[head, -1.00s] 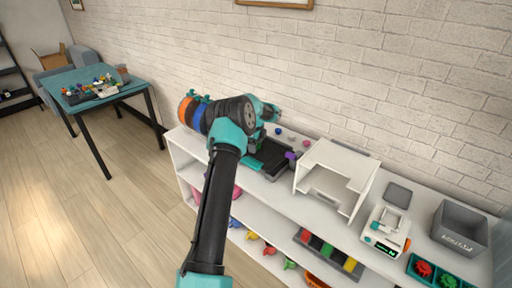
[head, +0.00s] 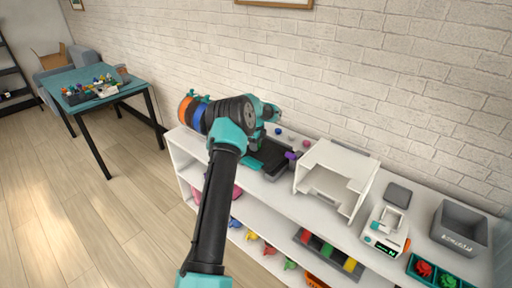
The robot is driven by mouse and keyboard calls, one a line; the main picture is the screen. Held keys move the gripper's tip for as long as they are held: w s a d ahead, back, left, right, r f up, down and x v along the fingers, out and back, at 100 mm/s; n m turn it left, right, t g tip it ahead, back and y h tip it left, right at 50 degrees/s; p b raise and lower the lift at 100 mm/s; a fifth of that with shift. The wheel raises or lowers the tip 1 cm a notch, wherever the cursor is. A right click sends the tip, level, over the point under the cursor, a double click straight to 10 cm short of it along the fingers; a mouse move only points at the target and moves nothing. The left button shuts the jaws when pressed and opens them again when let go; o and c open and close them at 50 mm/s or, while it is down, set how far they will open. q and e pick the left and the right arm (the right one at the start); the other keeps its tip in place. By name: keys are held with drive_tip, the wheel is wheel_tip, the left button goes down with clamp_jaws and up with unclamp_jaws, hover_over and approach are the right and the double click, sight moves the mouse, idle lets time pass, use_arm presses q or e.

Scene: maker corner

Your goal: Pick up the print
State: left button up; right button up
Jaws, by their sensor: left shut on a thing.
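My left arm reaches up from the bottom of the head view and bends over the 3D printer on the shelf top. Its gripper (head: 258,147) is low over the dark printer bed (head: 274,163), seen mostly from behind and small. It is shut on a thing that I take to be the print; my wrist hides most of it. A small teal patch shows at the bed's left side, and I cannot tell whether it is print or finger. A small purple piece (head: 291,155) shows at the bed's right edge. My right gripper is not in view.
A white open-fronted box (head: 338,172) stands close right of the printer. Further right are a small scale (head: 385,238), a grey bin (head: 461,228) and a teal tray with red and green parts. Orange and blue spools (head: 193,112) are left of my wrist. A brick wall rises behind.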

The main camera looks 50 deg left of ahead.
use_arm(q)
drive_tip(key=shift+r, duration=0.1)
drive_tip(key=shift+r, duration=1.35)
drive_tip(key=shift+s+d+r, duration=0.3)
drive_tip(key=shift+r, duration=0.15)
drive_tip(key=s+d, duration=0.3)
drive_tip(key=s+d+r, duration=0.1)
drive_tip(key=s+d, duration=0.2)
drive_tip(key=d, duration=0.1)
drive_tip(key=s+d, duration=0.4)
drive_tip(key=shift+d+r, duration=0.15)
drive_tip(key=shift+d, duration=0.05)
